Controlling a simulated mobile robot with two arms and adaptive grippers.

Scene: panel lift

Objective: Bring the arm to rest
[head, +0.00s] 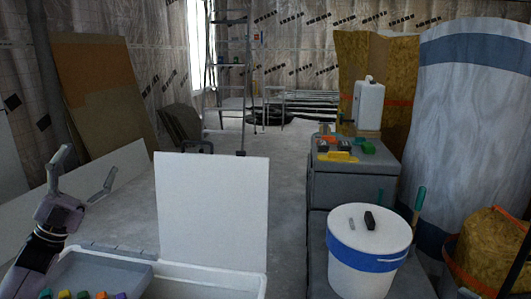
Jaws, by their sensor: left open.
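My left gripper (88,178) is at the left of the head view, raised on its arm. Its fingers are spread apart with nothing between them. It is above and to the left of an open grey-and-white case, apart from it. A white panel (212,210) stands upright behind the case; my gripper is to its left and does not touch it. My right gripper is not in view.
The case's grey tray (105,272) holds several coloured pieces. A white bucket (368,255) with a blue band stands at the right, before a grey cabinet (350,184) with coloured items. A ladder (228,70) stands further back. Middle floor is mostly clear.

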